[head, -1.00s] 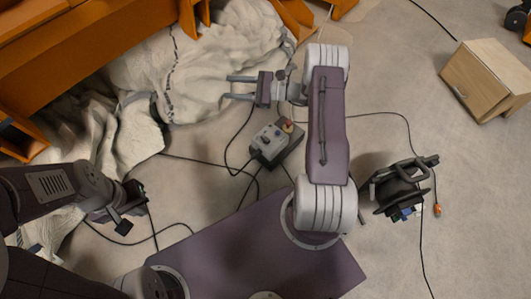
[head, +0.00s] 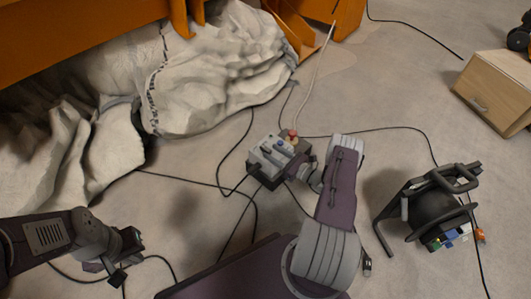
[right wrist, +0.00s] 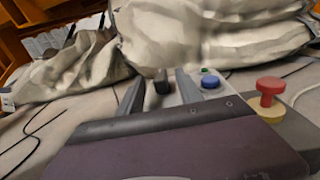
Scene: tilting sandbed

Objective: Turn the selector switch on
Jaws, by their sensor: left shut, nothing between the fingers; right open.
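The grey control box (head: 262,178) stands on the floor in the middle of the head view. It carries a red mushroom button (head: 293,133) and a blue button (head: 279,144). My right gripper (head: 268,156) is open over the box top, its fingers low over the controls. In the right wrist view, a black knob (right wrist: 162,84), apparently the selector switch, shows between the two open fingers; I cannot tell whether they touch it. The blue button (right wrist: 210,82) is just right of the fingers. My left gripper (head: 121,272) is shut and empty, far from the box at lower left.
A big pale draped sheet (head: 215,75) lies behind the box, beside an orange frame (head: 80,35). Black cables (head: 215,184) run across the floor around the box. A black reel-like object (head: 435,212) and a wooden cabinet (head: 498,92) stand at right.

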